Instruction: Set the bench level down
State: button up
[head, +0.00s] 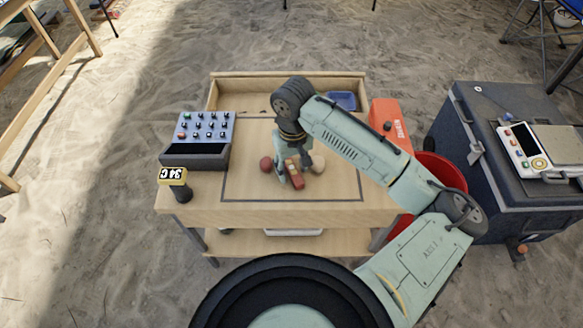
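A small red bar with a pale patch, which looks like the bench level (294,174), is at the middle of the wooden table (240,212). My gripper (293,165) points down over the table, with its pale green fingers on either side of the red bar and seemingly closed on it. The bar is tilted in the picture. I cannot tell whether its lower end touches the tabletop. My arm and wrist hide part of the table behind it.
A dark red ball (266,164) and a beige ball (318,163) lie close beside the bar. A blue tray (342,100) and orange case (390,122) are at back right. The front tabletop is clear.

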grip_shut()
dwell(0.3)
jog(key=shift+r, duration=0.2)
